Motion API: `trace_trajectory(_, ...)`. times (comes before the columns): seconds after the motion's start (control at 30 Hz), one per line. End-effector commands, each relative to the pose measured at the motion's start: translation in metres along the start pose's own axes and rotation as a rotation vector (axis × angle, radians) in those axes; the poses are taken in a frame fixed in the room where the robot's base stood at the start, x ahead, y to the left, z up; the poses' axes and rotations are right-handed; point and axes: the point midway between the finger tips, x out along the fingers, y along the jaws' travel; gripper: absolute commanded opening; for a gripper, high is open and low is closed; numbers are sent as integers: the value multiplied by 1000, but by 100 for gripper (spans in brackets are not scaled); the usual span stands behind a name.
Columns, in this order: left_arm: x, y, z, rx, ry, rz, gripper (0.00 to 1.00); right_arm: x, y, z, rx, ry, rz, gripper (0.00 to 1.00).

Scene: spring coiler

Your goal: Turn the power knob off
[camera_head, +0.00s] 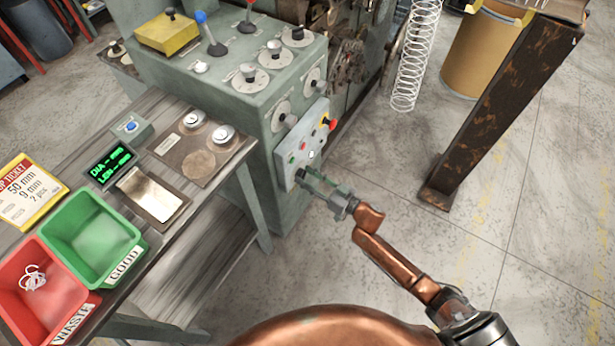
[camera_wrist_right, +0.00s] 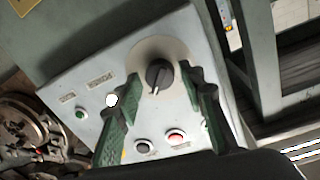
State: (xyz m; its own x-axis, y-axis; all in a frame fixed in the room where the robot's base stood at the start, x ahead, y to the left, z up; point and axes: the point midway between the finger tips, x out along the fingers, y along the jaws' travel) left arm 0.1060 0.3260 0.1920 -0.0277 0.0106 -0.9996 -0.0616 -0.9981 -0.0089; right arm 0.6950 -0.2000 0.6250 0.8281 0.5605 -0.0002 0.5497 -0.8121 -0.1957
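The power knob (camera_wrist_right: 159,75) is a black rotary knob on a pale round plate, on the grey control panel (camera_wrist_right: 190,35) of the machine. Its white pointer mark faces down in the right wrist view. In the head view the knob (camera_head: 301,174) is dark and partly covered by my fingertips. My right gripper (camera_wrist_right: 160,82) is open, with one green finger on each side of the knob and visible gaps between. It also shows at the panel in the head view (camera_head: 313,181). Whether the fingertips reach past the knob's face is unclear. My left gripper is out of view.
Around the knob sit a green button (camera_wrist_right: 80,114), a lit white lamp (camera_wrist_right: 112,100), a black button (camera_wrist_right: 146,146) and a red button (camera_wrist_right: 175,136). A red emergency knob (camera_head: 331,124) is higher up.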

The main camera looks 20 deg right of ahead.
Motion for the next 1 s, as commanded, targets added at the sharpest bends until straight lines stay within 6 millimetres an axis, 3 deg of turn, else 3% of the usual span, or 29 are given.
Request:
trace_trajectory(0.47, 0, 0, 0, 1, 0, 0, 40, 0, 0, 0, 0, 0, 0, 2)
trace_trajectory(0.77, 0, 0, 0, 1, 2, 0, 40, 0, 1, 0, -36, 2, 1, 2)
trace_trajectory(1.0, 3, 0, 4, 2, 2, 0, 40, 0, 1, 0, -169, 11, -1, 2)
